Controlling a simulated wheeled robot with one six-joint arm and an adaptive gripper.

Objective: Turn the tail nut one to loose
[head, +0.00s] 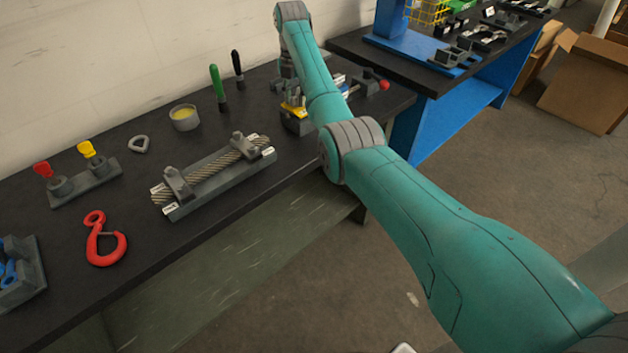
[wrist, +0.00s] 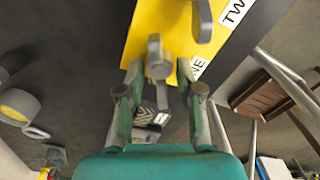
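In the wrist view, a yellow plate (wrist: 138,30) carries two grey nuts with lever-like arms. The nearer nut (wrist: 157,62) is beside a white label (wrist: 197,67) whose visible letters end in "NE". The other nut (wrist: 203,18) is by a partly cut-off label (wrist: 236,12) starting "TW". My gripper (wrist: 159,76) is open, its two fingers on either side of the nearer nut, with a gap showing on each side. In the head view, part of a yellow piece (head: 293,109) shows beside my arm, which hides much of that area; the nuts cannot be made out there.
The black bench (head: 145,235) holds a wire rope fixture (head: 225,190), a red hook (head: 105,240), a round tin (head: 184,118), a green-handled tool (head: 217,85) and a rack with red and yellow tags (head: 88,182). A blue-framed bench (head: 440,120) stands to the right.

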